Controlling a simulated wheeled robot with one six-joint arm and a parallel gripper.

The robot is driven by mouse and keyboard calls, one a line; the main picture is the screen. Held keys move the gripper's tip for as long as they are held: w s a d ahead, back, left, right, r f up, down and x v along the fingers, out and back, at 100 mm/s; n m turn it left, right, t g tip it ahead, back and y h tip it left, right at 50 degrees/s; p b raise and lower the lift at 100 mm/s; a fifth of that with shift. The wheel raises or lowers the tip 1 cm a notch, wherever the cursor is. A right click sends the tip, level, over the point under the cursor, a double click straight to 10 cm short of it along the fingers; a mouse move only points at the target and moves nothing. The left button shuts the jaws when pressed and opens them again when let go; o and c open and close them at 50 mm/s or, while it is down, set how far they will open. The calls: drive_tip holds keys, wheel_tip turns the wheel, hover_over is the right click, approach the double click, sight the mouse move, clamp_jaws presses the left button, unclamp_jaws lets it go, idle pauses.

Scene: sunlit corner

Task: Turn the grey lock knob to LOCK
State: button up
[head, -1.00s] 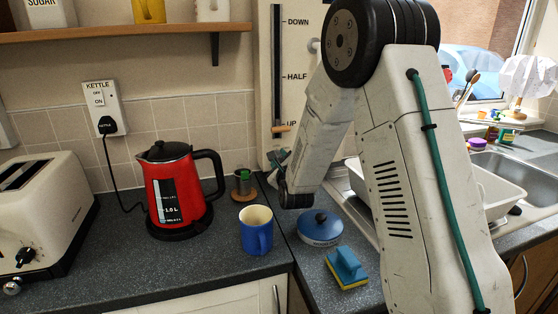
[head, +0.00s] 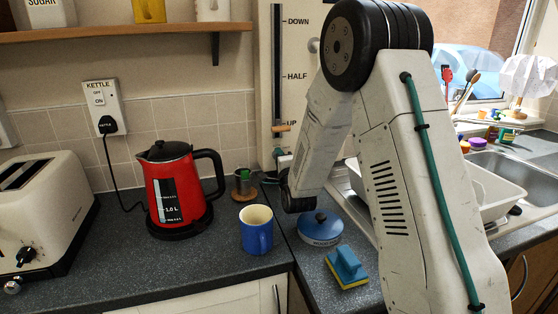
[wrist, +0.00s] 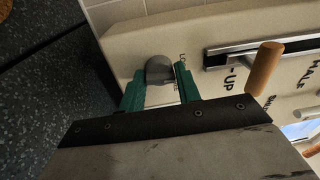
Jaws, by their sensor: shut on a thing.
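The grey lock knob (wrist: 159,69) shows in the wrist view, on the cream panel (wrist: 120,50). My gripper (wrist: 160,84) has its two green fingers on either side of the knob and is shut on it. Part of a dark label, seemingly starting "LO", shows beside the right finger; the rest is hidden, so I cannot read the knob's setting. In the head view the knob is hidden behind my wrist, which is low in front of the panel (head: 264,90).
A slider with a wooden handle (wrist: 263,67) is beside the knob, near the UP mark. Below my arm on the counter are a blue mug (head: 256,236), a blue-lidded pot (head: 320,230) and a blue-handled sponge (head: 347,267). A red kettle (head: 176,190) stands left.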

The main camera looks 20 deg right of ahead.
drive_tip(key=shift+f+n, duration=0.25)
drive_tip(key=shift+n, duration=0.45)
drive_tip(key=shift+s+n, duration=0.1)
drive_tip(key=shift+n, duration=0.2)
drive_tip(key=o, duration=0.8)
drive_tip(key=shift+o, duration=0.7)
drive_tip(key=shift+r, duration=0.1)
drive_tip(key=s, duration=0.2)
drive_tip(key=s+a, duration=0.1)
drive_tip(key=s, duration=0.4)
drive_tip(key=shift+s+a+f, duration=0.15)
drive_tip(key=shift+s+f, duration=0.15)
